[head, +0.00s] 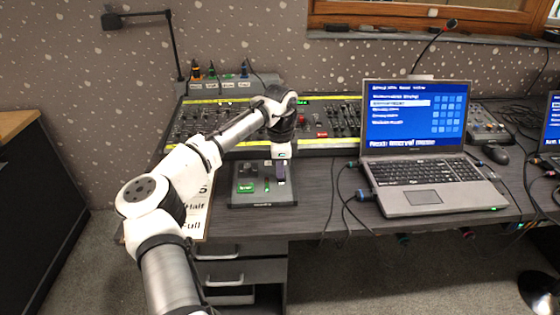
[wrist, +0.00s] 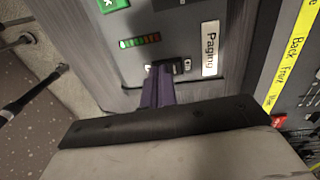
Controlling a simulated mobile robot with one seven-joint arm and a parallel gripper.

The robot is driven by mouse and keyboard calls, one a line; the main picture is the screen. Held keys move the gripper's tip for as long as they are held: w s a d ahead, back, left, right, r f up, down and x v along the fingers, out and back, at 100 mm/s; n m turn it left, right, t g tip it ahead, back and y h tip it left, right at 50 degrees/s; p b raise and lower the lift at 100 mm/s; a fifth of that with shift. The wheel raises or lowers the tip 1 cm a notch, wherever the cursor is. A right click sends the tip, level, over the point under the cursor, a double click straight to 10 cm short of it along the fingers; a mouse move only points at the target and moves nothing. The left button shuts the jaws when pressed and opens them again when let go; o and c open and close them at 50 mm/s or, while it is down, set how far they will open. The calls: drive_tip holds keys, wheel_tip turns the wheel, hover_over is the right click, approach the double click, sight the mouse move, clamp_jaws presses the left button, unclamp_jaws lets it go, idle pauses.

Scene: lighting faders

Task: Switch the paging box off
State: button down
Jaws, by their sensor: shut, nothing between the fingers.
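The paging box (head: 238,197) is a dark, low unit at the front of the desk, left of the laptop. In the wrist view its grey panel (wrist: 190,20) carries a white "Paging" label (wrist: 211,52) and a small dark rocker switch (wrist: 180,66) with light marks at its ends. My gripper (head: 281,180) is over the right part of the box. In the wrist view its purple fingers (wrist: 160,72) are shut and empty, with their tips at the switch, covering part of it. I cannot tell whether they touch it or which way the switch is set.
A green button (wrist: 112,3) and a lit level meter (wrist: 139,41) are on the same panel. A large mixing desk (head: 330,118) with faders stands behind the box. The open laptop (head: 420,140) is to the right, with cables (head: 345,200) between.

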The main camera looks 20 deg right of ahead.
drive_tip(key=shift+s+f+t, duration=0.15)
drive_tip(key=shift+f+t, duration=0.15)
drive_tip(key=shift+f, duration=0.05)
drive_tip(key=shift+s+a+f+t+h+b, duration=0.15)
drive_tip(key=shift+s+f+t+h+b, duration=0.15)
drive_tip(key=shift+t, duration=0.4)
drive_tip(key=shift+w, duration=0.1)
drive_tip(key=shift+w+r+p, duration=0.35)
drive_tip(key=shift+w+p, duration=0.15)
drive_tip(key=shift+p, duration=0.05)
drive_tip(key=shift+w+d+f, duration=0.15)
drive_tip(key=shift+w+d, duration=0.05)
drive_tip(key=shift+w, duration=0.1)
